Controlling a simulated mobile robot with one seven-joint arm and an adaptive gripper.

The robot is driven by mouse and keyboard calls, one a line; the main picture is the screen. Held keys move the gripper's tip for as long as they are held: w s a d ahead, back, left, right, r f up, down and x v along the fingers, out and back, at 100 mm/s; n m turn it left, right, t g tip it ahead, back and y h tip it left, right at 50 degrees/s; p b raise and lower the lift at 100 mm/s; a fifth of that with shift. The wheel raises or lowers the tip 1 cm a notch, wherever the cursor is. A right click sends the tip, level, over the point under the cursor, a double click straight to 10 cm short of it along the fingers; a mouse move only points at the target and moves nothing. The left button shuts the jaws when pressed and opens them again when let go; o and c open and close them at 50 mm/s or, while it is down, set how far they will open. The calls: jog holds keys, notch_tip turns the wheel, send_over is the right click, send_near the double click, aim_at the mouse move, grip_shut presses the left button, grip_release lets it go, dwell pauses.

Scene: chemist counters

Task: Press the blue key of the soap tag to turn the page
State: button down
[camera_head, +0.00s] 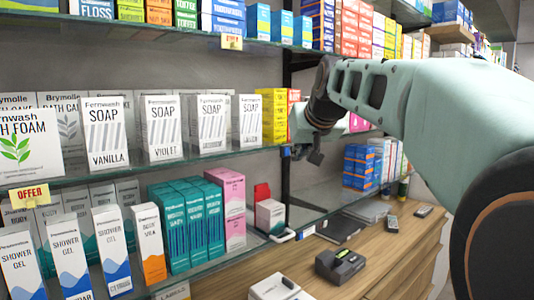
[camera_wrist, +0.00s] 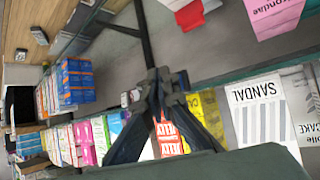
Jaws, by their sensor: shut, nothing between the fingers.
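Several white soap boxes stand in a row on the middle glass shelf, among them vanilla (camera_head: 104,132) and violet (camera_head: 162,128). A sandal soap box (camera_wrist: 262,112) shows large at the right of the wrist view. A small blue patch (camera_head: 285,151) shows at the right end of that shelf's front edge, beside my gripper (camera_head: 294,150); I cannot tell whether it is the tag's key. No readable tag page shows. My gripper is shut and empty, its tips together in the wrist view (camera_wrist: 165,82). The tips are partly hidden in the head view, and contact cannot be told.
The glass shelf edge (camera_wrist: 215,80) runs close by the fingers. Yellow and red boxes (camera_head: 272,112) stand behind my gripper. A wooden counter (camera_head: 380,248) below holds a card terminal (camera_head: 340,265). Open air lies in front of the shelves.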

jog(key=s+d+b, duration=0.1)
jog(key=s, duration=0.1)
jog(key=s+d+b, duration=0.1)
jog(key=s+d, duration=0.1)
jog(key=shift+r, duration=0.1)
jog(key=shift+s+a, duration=0.1)
dwell(0.4)
jog(key=shift+r, duration=0.1)
